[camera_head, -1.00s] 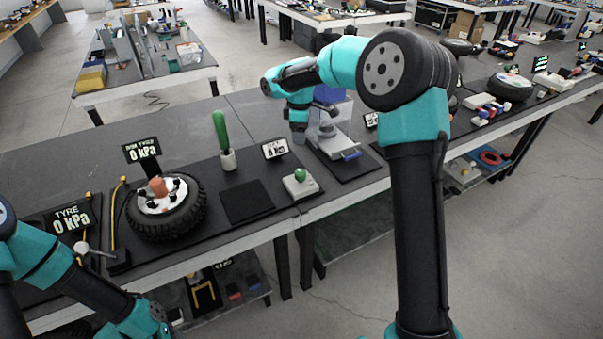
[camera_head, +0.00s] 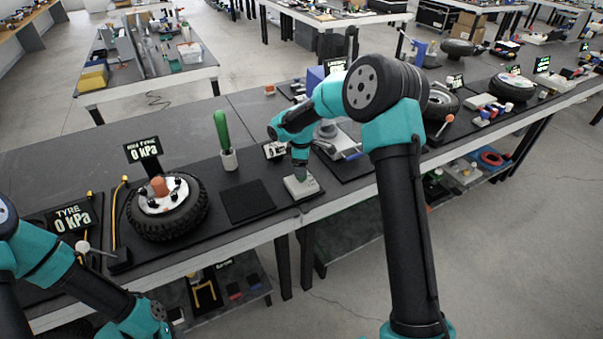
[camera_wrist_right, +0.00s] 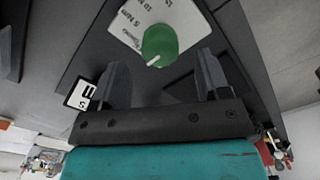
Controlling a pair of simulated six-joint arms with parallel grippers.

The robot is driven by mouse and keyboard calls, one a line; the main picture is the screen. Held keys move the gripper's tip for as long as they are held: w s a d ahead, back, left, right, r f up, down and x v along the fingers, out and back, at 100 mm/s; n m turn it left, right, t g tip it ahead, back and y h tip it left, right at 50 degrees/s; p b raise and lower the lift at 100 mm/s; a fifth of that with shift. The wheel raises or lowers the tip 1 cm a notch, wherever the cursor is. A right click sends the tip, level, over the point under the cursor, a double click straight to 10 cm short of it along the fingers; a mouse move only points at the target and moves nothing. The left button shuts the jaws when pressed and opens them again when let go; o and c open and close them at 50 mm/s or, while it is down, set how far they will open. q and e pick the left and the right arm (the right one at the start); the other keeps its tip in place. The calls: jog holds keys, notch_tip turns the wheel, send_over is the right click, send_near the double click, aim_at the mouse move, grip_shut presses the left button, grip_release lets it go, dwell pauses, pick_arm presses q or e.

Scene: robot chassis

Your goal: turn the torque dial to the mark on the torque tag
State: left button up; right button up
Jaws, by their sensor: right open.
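The torque dial is a green round knob (camera_wrist_right: 160,44) on a white scale plate (camera_wrist_right: 128,22) in the right wrist view. Its white pointer line points to the lower left, near the low end of the scale, past the 5 Nm print. In the head view the dial's white base (camera_head: 302,187) sits at the bench's front edge. The torque tag (camera_head: 275,150) stands behind it, partly covered by my arm; in the wrist view it (camera_wrist_right: 79,94) is cropped and its mark unreadable. My right gripper (camera_head: 301,174) is open just above the knob, fingers on either side. My left gripper is out of view.
A black mat (camera_head: 247,201) lies left of the dial, with a green-handled tool in a holder (camera_head: 228,158) behind. A tyre (camera_head: 168,212) is further left. A tray-like fixture (camera_head: 345,142) stands close behind my right wrist.

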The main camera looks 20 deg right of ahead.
jog(key=shift+f, duration=1.95)
jog(key=shift+c, duration=0.3)
jog(key=c, duration=0.8)
jog(key=shift+c, duration=0.2)
jog(key=shift+m, duration=0.3)
jog(key=m, duration=1.3)
